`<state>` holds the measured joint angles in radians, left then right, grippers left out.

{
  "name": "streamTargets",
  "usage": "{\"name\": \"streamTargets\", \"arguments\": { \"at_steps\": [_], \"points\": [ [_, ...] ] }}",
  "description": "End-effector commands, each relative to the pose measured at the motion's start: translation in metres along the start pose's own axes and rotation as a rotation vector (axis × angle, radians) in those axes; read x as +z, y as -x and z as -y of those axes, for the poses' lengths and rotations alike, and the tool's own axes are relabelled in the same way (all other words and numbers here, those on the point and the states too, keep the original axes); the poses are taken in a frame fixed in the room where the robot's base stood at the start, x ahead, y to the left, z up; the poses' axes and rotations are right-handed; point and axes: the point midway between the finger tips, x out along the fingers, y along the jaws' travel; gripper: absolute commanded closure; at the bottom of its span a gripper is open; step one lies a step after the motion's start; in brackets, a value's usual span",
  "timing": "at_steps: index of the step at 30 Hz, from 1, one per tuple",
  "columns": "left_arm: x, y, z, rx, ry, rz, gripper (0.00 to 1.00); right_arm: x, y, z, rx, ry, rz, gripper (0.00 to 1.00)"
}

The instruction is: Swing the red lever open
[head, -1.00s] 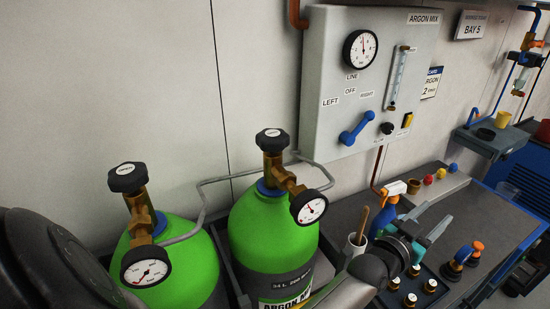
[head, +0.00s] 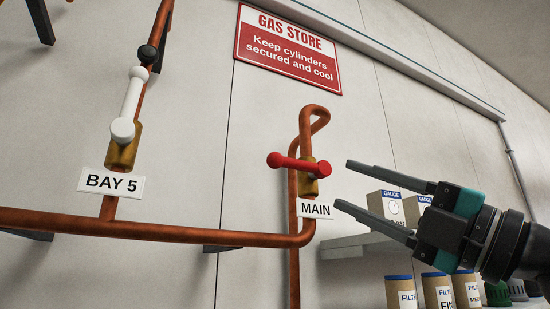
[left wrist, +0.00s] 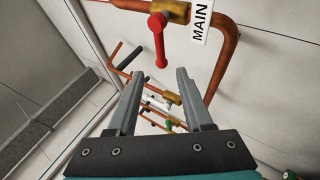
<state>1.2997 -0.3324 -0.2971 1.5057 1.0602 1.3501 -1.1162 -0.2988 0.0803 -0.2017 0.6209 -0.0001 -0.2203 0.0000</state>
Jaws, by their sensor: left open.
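The red lever (head: 292,163) is on a brass valve body (head: 308,186) of a copper pipe, above the MAIN label (head: 315,209). It lies nearly level, crosswise to the upright pipe, its round knob at the left. My left gripper (head: 344,184) is open and empty to the right of the lever, with a gap between. In the left wrist view the red lever (left wrist: 159,42) hangs towards the space between the open fingertips (left wrist: 160,71), its knob near their level. I cannot tell its depth there. My right gripper is not in view.
A white lever (head: 131,103) on another valve stands above the BAY 5 label (head: 110,184). A copper pipe (head: 160,230) runs along the wall below. Behind my gripper a shelf (head: 350,245) carries gauge boxes (head: 386,206); filter tins (head: 401,292) stand lower down.

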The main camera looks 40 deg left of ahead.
Motion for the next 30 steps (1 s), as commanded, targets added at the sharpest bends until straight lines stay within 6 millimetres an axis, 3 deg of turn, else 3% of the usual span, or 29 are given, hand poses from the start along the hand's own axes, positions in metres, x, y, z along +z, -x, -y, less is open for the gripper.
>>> {"name": "streamTargets", "arguments": {
  "at_steps": [5,21,30],
  "points": [
    [-0.002,-0.019,-0.001,-0.013,0.003,-0.008,0.49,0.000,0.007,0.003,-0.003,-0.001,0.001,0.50],
    [-0.003,-0.129,-0.002,-0.008,0.003,-0.009,0.49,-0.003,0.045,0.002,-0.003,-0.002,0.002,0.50],
    [-0.003,-0.152,0.000,-0.009,0.003,-0.005,0.49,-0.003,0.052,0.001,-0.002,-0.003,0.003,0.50]
  ]
}}
